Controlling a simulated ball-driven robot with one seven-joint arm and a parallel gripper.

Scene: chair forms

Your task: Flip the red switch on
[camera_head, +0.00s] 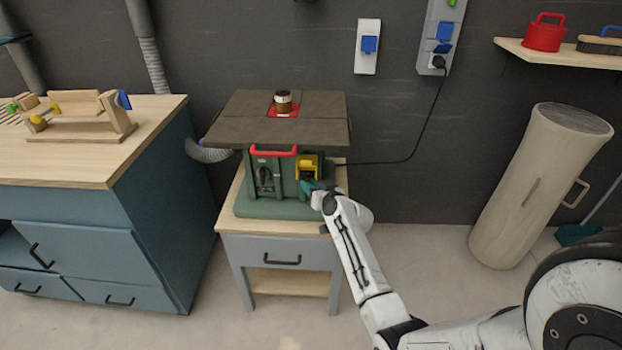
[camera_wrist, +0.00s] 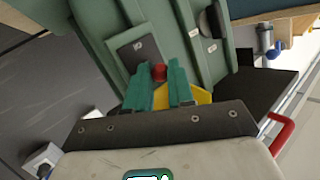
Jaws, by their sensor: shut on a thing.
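The green machine (camera_head: 268,187) has a yellow switch housing (camera_head: 308,166) on its front right. In the wrist view, the red switch (camera_wrist: 158,72) shows as a small red block beside a dark plate (camera_wrist: 137,50) on the green body. My gripper (camera_head: 309,187) is at the machine's front, just below the yellow housing. Its teal fingers (camera_wrist: 161,76) are on either side of the red switch, shut on it. Yellow (camera_wrist: 202,96) shows behind the fingers. The fingers partly cover the switch, and its on or off position cannot be told.
The machine stands on a small drawer table (camera_head: 245,226). A blue workbench (camera_head: 160,215) is at left. A black cable runs from the machine to a wall socket (camera_head: 439,62). A tall beige cylinder (camera_head: 535,185) stands at right. Floor between table and cylinder is clear.

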